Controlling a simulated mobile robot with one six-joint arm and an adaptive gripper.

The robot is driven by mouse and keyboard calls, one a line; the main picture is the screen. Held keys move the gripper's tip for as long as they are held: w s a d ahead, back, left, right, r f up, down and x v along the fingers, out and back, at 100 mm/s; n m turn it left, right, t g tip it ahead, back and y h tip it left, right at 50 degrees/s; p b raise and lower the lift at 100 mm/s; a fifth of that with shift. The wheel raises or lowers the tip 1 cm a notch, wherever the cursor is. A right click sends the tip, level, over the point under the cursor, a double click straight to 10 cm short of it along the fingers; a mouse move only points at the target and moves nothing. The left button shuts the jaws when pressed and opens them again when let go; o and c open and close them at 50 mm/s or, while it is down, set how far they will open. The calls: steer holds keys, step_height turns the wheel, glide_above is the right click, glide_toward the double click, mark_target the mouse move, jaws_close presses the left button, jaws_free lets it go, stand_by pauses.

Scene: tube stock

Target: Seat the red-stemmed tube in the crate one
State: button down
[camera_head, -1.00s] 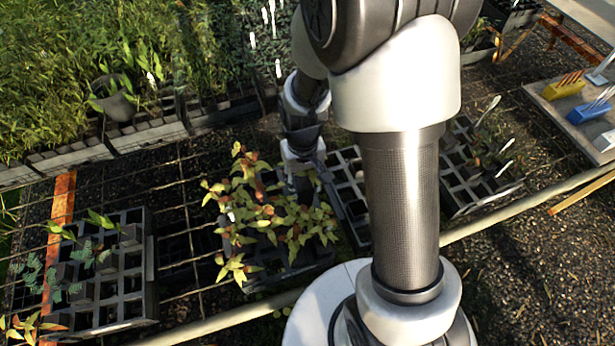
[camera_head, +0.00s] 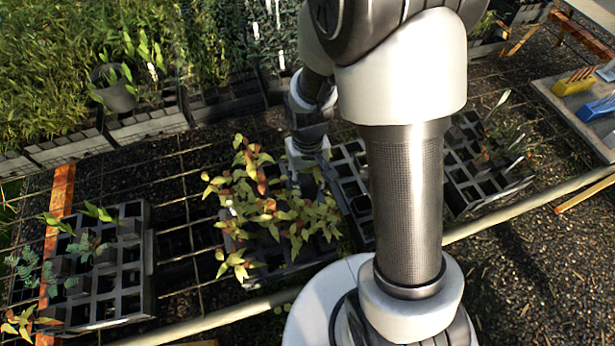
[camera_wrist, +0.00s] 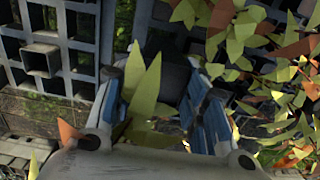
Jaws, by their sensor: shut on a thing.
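My gripper (camera_wrist: 168,70) is shut on a dark tube (camera_wrist: 166,84) in the wrist view. Pointed green leaves (camera_wrist: 145,92) rise beside the tube, between the blue-sided fingers; its stem colour cannot be made out. In the camera_head view, my gripper is low among yellow and orange-leaved plants (camera_head: 265,215), and its fingertips are hidden. These plants stand in a dark crate at the middle. A dark crate with open square cells (camera_head: 355,178) lies just right of my gripper. An open-celled crate (camera_wrist: 75,45) shows at the wrist view's left. No label shows which crate is crate one.
Another crate (camera_head: 130,280) with a few plants and many empty cells stands at left. A further crate (camera_head: 465,180) lies right of my arm. Dense green trays fill the back left. A pale rail (camera_head: 215,320) runs along the front. Blue and yellow bins (camera_head: 595,108) sit at far right.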

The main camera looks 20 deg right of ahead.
mark_target(308, 200)
steer(key=shift+f, duration=0.15)
stand_by(0.4)
steer(key=shift+s+f+b, duration=0.1)
steer(key=shift+f+b, duration=3.8)
steer(key=shift+f, duration=1.05)
steer(key=c, duration=1.4)
jaws_free()
steer(key=o, duration=0.3)
steer(key=shift+s, duration=0.3)
steer(key=shift+o, duration=0.7)
steer(key=shift+w+f, duration=0.2)
steer(key=shift+o, duration=0.4)
steer(key=shift+s+r, duration=0.1)
steer(key=shift+r, duration=0.15)
steer(key=shift+w+r, duration=0.1)
steer(key=shift+w, duration=0.1)
